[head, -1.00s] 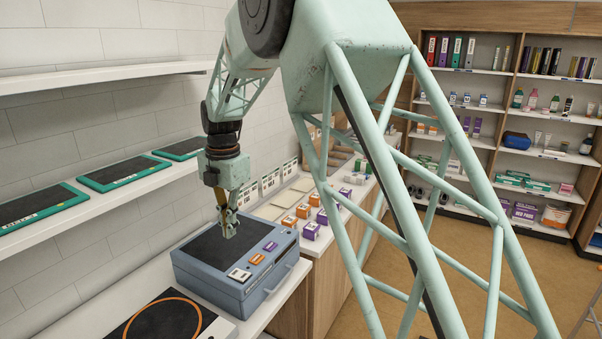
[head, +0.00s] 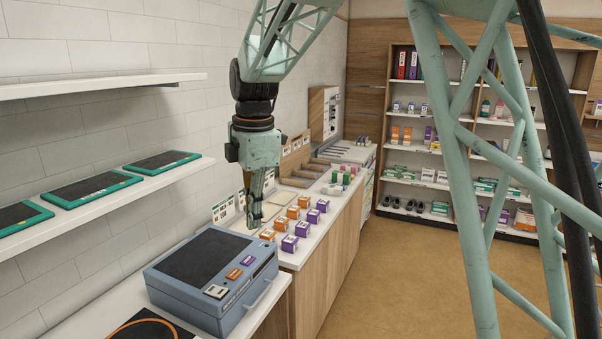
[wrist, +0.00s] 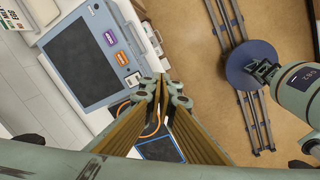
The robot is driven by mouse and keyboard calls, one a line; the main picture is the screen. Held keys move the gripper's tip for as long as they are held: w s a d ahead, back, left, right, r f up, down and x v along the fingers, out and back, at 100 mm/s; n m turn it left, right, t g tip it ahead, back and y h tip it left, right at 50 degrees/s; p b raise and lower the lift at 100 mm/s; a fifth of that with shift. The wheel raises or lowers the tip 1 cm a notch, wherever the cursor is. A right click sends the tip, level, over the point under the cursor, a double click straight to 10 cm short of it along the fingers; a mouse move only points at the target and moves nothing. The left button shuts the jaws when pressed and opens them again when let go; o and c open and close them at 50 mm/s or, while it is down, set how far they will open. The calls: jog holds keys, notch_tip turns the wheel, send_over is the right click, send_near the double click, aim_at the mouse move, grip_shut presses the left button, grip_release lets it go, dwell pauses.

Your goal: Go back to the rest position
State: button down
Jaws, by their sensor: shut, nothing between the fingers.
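My gripper (head: 254,222) hangs fingers down from the arm in the head view, shut and empty. It is above the counter, near the back right corner of the blue-grey case (head: 213,318). In the wrist view the closed fingertips (wrist: 164,80) meet in the middle, with nothing between them. The blue-grey case also shows in the wrist view (wrist: 102,91), with a dark top panel and orange, purple and white labels. The case's lid is shut.
Orange boxes (head: 281,224) and purple boxes (head: 289,243) stand in rows on the counter beyond the case. Green-edged dark trays (head: 96,178) lie on the left wall shelf. A stocked shelf unit (head: 432,158) stands at the back.

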jog(key=s+d+r+m+t+b, duration=0.1)
jog(key=s+d+r+m+b, duration=0.15)
jog(key=s+d+m, duration=0.55)
jog(key=s+d+r+m+b, duration=0.2)
jog(key=s+d+r+m, duration=0.1)
jog(key=s+d, duration=0.85)
jog(key=s+d+f+m+b, duration=0.1)
jog(key=s+d+f+m, duration=0.2)
jog(key=s, duration=0.4)
jog(key=s+d+f+m+t+b, duration=0.1)
jog(key=s+d+f+m+b, duration=0.1)
jog(key=s+d+m, duration=0.3)
jog(key=s+d+f+m+t+b, duration=0.1)
jog(key=s+d+f+m, duration=0.4)
jog(key=s, duration=0.6)
jog(key=shift+d+h+b, duration=0.2)
jog(key=shift+h+b, duration=0.2)
jog(key=shift+b, duration=0.05)
jog(key=shift+r, duration=0.1)
